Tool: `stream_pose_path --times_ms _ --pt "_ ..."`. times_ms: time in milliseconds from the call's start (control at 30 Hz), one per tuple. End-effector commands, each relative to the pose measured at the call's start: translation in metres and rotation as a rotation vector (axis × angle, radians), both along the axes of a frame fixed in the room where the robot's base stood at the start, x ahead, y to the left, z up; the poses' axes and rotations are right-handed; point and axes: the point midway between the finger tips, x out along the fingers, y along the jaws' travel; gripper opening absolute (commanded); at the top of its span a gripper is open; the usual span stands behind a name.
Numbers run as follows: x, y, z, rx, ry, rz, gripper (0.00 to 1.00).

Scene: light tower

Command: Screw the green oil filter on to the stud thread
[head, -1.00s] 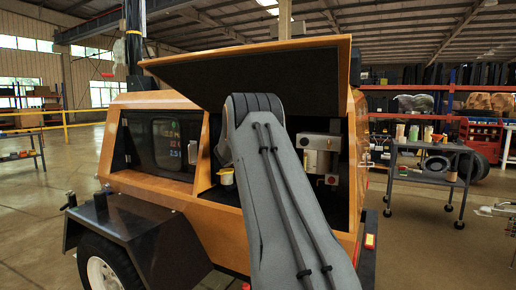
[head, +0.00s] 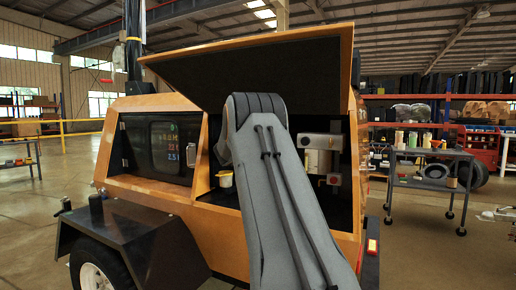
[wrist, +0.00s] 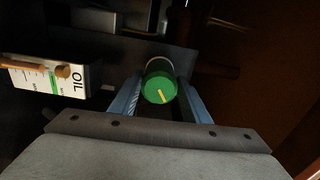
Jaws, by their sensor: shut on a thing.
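The green oil filter (wrist: 160,88) is in the wrist view at upper middle, with its round end and a yellow mark facing the camera. My gripper (wrist: 161,84) is shut on it, with one blue-grey finger on each side. The filter's far end points into the dark bay. The stud thread is not visible; what lies behind the filter is hidden. In the head view my own arm reaches into the open bay and hides the gripper and filter.
A pale cup-like part (head: 225,180) and grey equipment (head: 318,150) flank my arm. A cart (head: 432,158) stands right.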

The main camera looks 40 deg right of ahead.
Motion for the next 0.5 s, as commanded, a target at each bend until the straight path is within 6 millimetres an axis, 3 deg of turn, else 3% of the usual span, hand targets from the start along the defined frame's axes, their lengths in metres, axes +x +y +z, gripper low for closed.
stream_pose_path --times_ms 500 --pt "-0.0001 -0.0026 0.0062 0.111 -0.298 0.000 0.12"
